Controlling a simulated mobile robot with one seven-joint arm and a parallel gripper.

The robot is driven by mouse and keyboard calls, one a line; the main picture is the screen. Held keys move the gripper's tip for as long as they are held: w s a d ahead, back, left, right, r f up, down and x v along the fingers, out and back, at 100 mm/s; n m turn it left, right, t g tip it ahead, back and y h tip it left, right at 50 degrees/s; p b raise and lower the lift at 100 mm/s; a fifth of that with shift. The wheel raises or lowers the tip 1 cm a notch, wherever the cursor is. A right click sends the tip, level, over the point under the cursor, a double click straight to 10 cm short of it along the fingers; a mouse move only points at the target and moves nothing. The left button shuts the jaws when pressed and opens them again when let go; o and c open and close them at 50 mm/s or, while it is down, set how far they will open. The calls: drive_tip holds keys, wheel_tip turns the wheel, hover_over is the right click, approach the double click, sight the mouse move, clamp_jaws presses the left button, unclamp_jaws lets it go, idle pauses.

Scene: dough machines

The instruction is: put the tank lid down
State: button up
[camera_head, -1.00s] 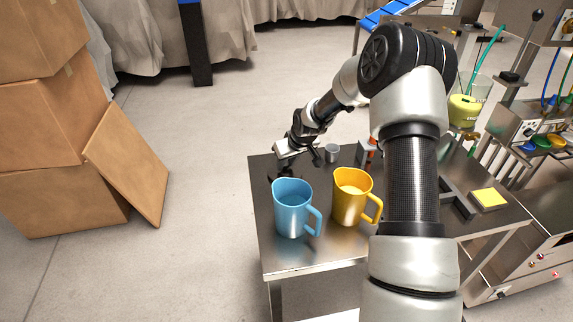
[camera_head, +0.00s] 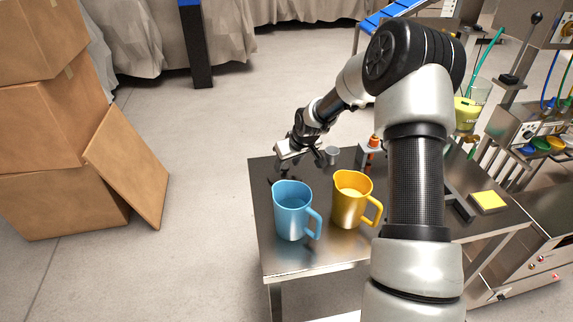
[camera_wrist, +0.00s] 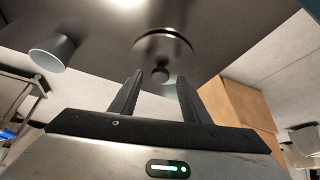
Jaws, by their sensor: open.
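The tank lid (camera_wrist: 176,42) is a round, dark metallic disc with a small round knob (camera_wrist: 160,74) in the wrist view. It appears to lie on the metal table. My gripper (camera_wrist: 159,82) is open, with its two black fingers apart on either side of the knob and a visible gap to each. In the head view my gripper (camera_head: 284,166) is low over the table's far left part, behind the blue mug. The lid cannot be made out clearly there.
A blue mug (camera_head: 291,213) and a yellow mug (camera_head: 349,202) stand on the metal table (camera_head: 300,264). A small grey cup (camera_head: 332,155) is beside my gripper; it also shows in the wrist view (camera_wrist: 50,54). A yellow pad (camera_head: 488,199) lies at right. Cardboard boxes (camera_head: 50,120) stand left.

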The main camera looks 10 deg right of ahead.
drive_tip(key=p+v, duration=0.1)
drive_tip(key=v, duration=0.9)
drive_tip(key=shift+r+p, duration=0.2)
drive_tip(key=shift+p, duration=0.2)
